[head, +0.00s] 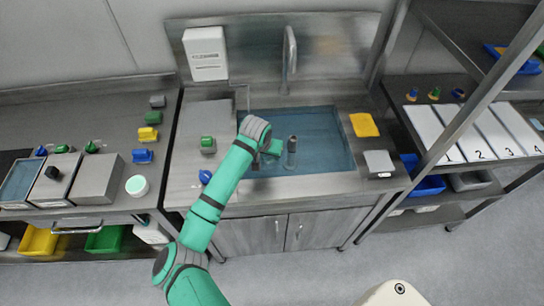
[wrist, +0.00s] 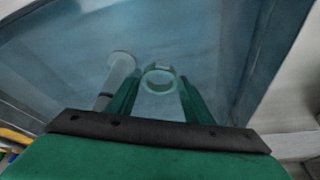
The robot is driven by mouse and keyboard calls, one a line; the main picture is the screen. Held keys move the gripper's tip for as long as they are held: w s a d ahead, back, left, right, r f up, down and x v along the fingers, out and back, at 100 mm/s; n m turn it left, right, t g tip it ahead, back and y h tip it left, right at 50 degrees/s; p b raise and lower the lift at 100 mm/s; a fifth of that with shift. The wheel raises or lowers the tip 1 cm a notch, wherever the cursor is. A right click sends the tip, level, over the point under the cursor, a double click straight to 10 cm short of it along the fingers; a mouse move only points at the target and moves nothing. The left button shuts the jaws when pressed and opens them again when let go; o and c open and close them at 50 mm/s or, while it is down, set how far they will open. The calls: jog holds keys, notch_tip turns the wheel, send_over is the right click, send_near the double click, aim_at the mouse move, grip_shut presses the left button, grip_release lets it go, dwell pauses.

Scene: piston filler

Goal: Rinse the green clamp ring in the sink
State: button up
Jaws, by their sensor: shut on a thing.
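The green clamp ring (wrist: 158,77) shows in the wrist view between the tips of my two green fingers. My gripper (wrist: 157,90) is shut on it. In the head view my gripper (head: 272,148) is over the left part of the sink basin (head: 325,125), which looks filled with blue water. I cannot make out the ring there. Whether the ring is under the water or just above it I cannot tell. The tap (head: 290,50) rises behind the basin.
An upright grey pipe (head: 291,152) stands in the basin close right of my gripper; a round-topped pipe (wrist: 122,62) shows left of the ring in the wrist view. A yellow cloth (head: 363,125) lies right of the basin. Green (head: 208,143) and blue (head: 205,176) parts sit left of it.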

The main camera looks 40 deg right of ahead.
jog(key=shift+s+a, duration=0.3)
jog(key=shift+s, duration=0.2)
jog(key=shift+s+a, duration=0.3)
jog(key=shift+s, duration=0.2)
jog(key=shift+w, duration=0.25)
jog(key=shift+w+d, duration=0.15)
jog(key=shift+w, duration=0.05)
jog(key=shift+r, duration=0.1)
notch_tip(320, 180, up, 10)
dwell(1.2)
jog(key=shift+r, duration=0.2)
dwell(1.0)
notch_tip(320, 180, up, 4)
jog(key=shift+f, duration=0.15)
dwell(0.4)
